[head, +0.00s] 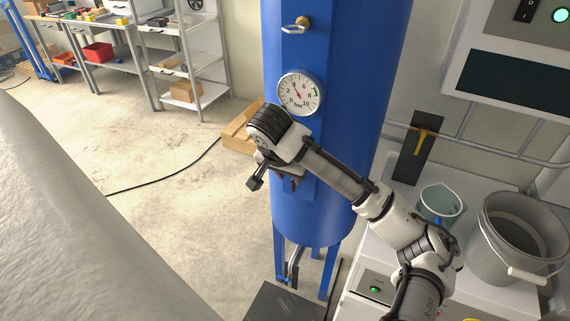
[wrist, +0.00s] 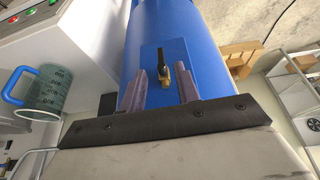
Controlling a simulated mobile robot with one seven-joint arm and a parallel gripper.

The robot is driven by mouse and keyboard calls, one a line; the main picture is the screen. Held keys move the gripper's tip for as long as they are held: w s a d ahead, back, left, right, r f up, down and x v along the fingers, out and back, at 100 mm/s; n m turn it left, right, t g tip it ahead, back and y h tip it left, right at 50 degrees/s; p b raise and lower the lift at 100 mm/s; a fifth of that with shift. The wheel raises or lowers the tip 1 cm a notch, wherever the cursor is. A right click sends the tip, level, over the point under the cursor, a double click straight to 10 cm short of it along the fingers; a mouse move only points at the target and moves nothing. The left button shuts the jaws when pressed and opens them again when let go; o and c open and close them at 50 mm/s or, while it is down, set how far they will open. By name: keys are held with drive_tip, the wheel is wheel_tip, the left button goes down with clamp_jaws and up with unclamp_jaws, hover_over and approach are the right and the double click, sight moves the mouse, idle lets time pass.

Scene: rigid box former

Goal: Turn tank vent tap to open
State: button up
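The tank (head: 345,130) is a tall blue cylinder, also in the wrist view (wrist: 205,35). In the wrist view a brass tap (wrist: 166,78) with a black lever (wrist: 161,52) stands on a blue plate on the tank. The lever points to the top of that picture, roughly along the tank. My gripper (wrist: 161,78) is open, one finger on each side of the tap with gaps between. I cannot tell how far the fingertips are from it. In the head view my gripper (head: 273,182) is in front of the tank, and this tap is not visible there.
A gauge (head: 299,94) and a brass fitting with a pale loop (head: 296,26) sit higher on the tank. A wooden crate (head: 238,132) is beside it. A beaker (head: 440,202) and a grey bucket (head: 510,240) stand on the right bench. The floor at left is mostly clear.

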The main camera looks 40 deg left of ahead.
drive_tip(key=shift+v, duration=2.75)
